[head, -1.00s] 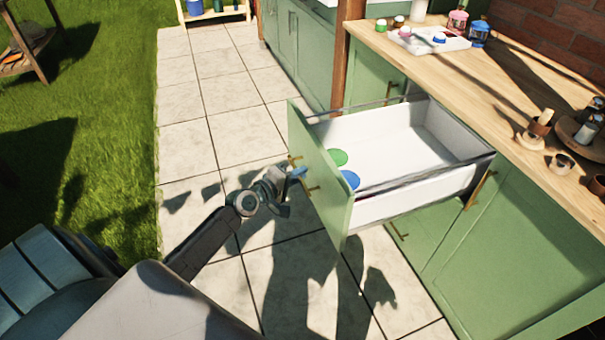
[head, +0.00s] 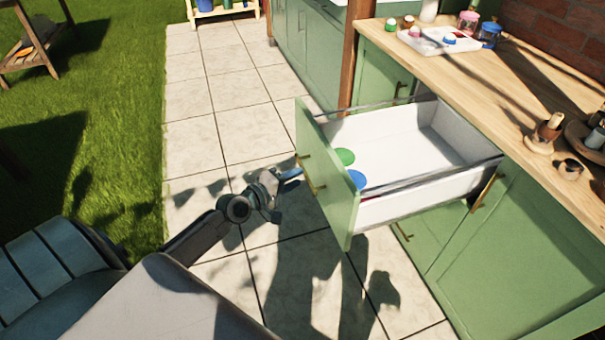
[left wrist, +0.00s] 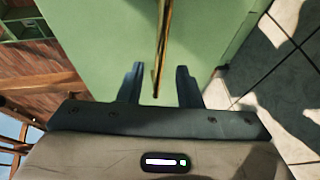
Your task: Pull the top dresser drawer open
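The top dresser drawer (head: 440,150) stands far out from the green dresser, with its white inside in view. Its green front (head: 342,205) carries a brass handle (head: 312,178). My left gripper (head: 289,181) is just in front of the handle, to its left in the head view. In the left wrist view the two dark fingers (left wrist: 160,84) are spread apart, with the brass handle (left wrist: 163,40) between them and a gap on each side. The left gripper is open and holds nothing. My right gripper is in neither view.
A green round item (head: 345,156) and a blue round item (head: 356,178) lie in the drawer near its front. The wooden countertop (head: 480,80) above bears a white tray (head: 440,40) and several small pots. Paved floor (head: 190,130) is clear to the left.

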